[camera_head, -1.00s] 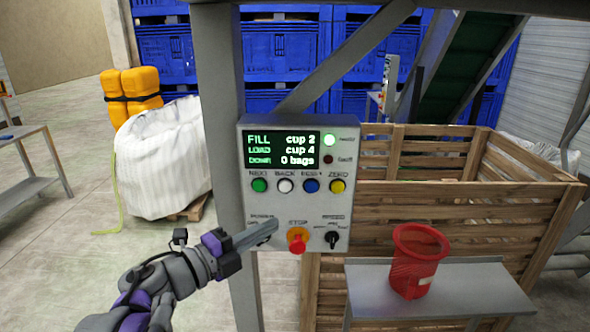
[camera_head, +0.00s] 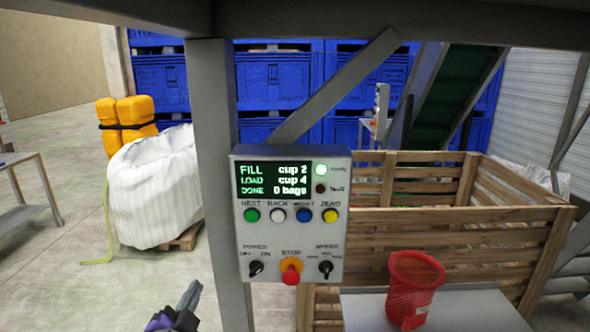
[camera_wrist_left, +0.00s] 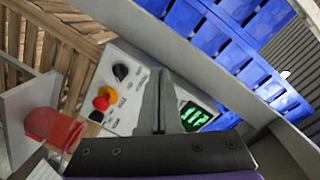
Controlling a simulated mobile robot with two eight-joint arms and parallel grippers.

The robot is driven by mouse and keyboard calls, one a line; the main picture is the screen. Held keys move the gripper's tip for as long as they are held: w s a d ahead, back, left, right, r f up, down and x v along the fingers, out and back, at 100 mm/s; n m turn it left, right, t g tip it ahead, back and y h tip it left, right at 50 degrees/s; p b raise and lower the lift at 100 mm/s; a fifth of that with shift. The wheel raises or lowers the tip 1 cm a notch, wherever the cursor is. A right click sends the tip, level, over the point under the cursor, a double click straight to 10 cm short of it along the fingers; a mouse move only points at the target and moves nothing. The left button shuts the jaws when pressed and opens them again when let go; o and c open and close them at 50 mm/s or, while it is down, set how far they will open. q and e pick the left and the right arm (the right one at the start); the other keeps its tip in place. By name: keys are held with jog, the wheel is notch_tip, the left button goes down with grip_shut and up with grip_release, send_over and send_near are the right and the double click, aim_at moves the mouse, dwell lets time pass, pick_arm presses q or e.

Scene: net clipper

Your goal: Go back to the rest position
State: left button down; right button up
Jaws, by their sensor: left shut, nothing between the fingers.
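My left gripper (camera_head: 189,296) is low in the head view, left of the grey post and below the control panel (camera_head: 290,222). It is shut and empty, apart from the panel. In the left wrist view its shut fingers (camera_wrist_left: 160,100) point up across the tilted panel (camera_wrist_left: 125,98). The panel has a lit screen reading FILL cup 2, LOAD cup 4 and 0 bags, a row of coloured buttons, a red stop button (camera_head: 291,272) and black knobs. My right gripper is not in view.
A red cup (camera_head: 413,290) stands on a grey shelf (camera_head: 460,312) at the lower right. A wooden crate (camera_head: 470,235) is behind it. A grey post (camera_head: 212,120) carries the panel. A white bulk bag (camera_head: 152,190) stands at the left, with open floor in front.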

pick_arm(q)
jog(key=s+a+f+n+g+y, duration=0.1)
jog(key=s+f+n+g, duration=0.3)
jog(key=f, duration=0.3)
jog(key=s+a+f+n+g+y, duration=0.1)
jog(key=s+f+n+g, duration=0.15)
jog(key=s+f, duration=0.4)
jog(key=s+d+f+n+g+h, duration=0.2)
jog(key=s+d+f+n+g, duration=0.1)
jog(key=s+f, duration=0.8)
jog(key=shift+s+d+f+n+g, duration=0.2)
jog(key=shift+s+d+n+g, duration=0.15)
jog(key=shift+d+g, duration=0.65)
jog(key=shift+w+a, duration=0.1)
jog(key=shift+a, duration=0.15)
